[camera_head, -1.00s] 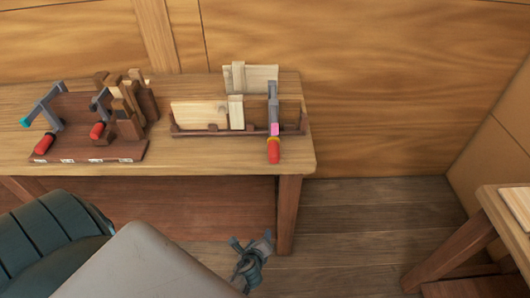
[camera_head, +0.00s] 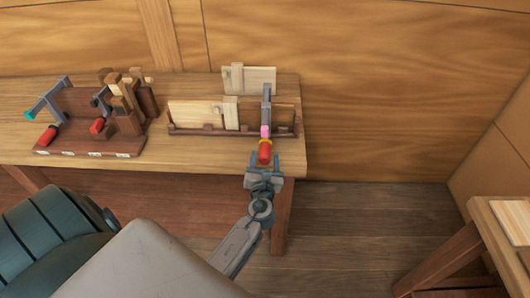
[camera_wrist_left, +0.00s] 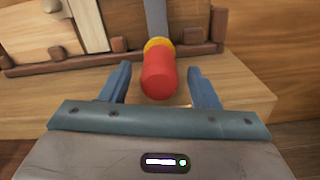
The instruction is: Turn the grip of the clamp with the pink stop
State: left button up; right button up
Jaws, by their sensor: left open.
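The clamp with the pink stop (camera_head: 265,131) stands upright at the right end of a wooden rack on the bench, its grey bar (camera_head: 266,103) upward. Its red grip (camera_head: 264,152) points toward me at the bench's front edge. In the left wrist view the red grip (camera_wrist_left: 159,77) with a yellow collar lies between the two fingers, with gaps on both sides. My left gripper (camera_head: 265,163) is open around the near end of the grip. The pink stop is hidden in the wrist view. My right gripper is not in view.
A brown stand (camera_head: 90,141) at the bench's left holds other clamps with red grips, one with a teal stop (camera_head: 29,115). Light wooden boards (camera_head: 197,113) stand in the rack left of the clamp. Another table (camera_head: 505,225) is at far right.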

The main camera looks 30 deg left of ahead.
pick_arm(q)
jog(key=shift+x, duration=1.1)
jog(key=c, duration=1)
jog(key=shift+n, duration=0.3)
